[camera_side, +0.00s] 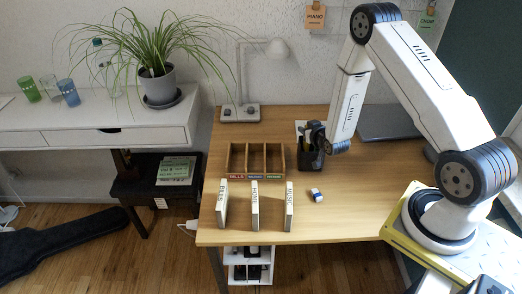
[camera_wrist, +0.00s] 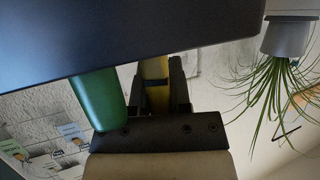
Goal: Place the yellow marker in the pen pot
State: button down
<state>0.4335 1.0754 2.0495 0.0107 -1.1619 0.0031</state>
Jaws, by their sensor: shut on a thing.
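In the wrist view, which appears upside down, my gripper (camera_wrist: 157,80) is shut on the yellow marker (camera_wrist: 154,70). The marker's far end passes out of sight behind a large dark surface (camera_wrist: 150,35), apparently the pot's wall. A thick green item (camera_wrist: 97,98) stands beside my fingers. I cannot tell how deep the marker sits.
A wooden sorter (camera_side: 285,160) with three compartments stands left of the pot. Several upright white booklets (camera_side: 255,207) stand in front of it. A small blue-and-white block (camera_side: 316,194) lies nearby. A lamp (camera_side: 240,112) stands behind. The desk's front right is clear.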

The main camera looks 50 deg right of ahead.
jog(key=shift+f, duration=0.5)
jog(key=shift+s+f, duration=0.15)
jog(key=shift+f, duration=0.15)
jog(key=c, duration=0.6)
grip_release()
jog(key=shift+a, duration=0.1)
jog(key=shift+o, duration=0.2)
jog(key=shift+r, duration=0.45)
jog(key=shift+s+r, duration=0.2)
jog(key=shift+r, duration=0.05)
jog(key=v, duration=1.1)
jog(key=shift+r, duration=0.4)
jog(key=shift+a, duration=0.1)
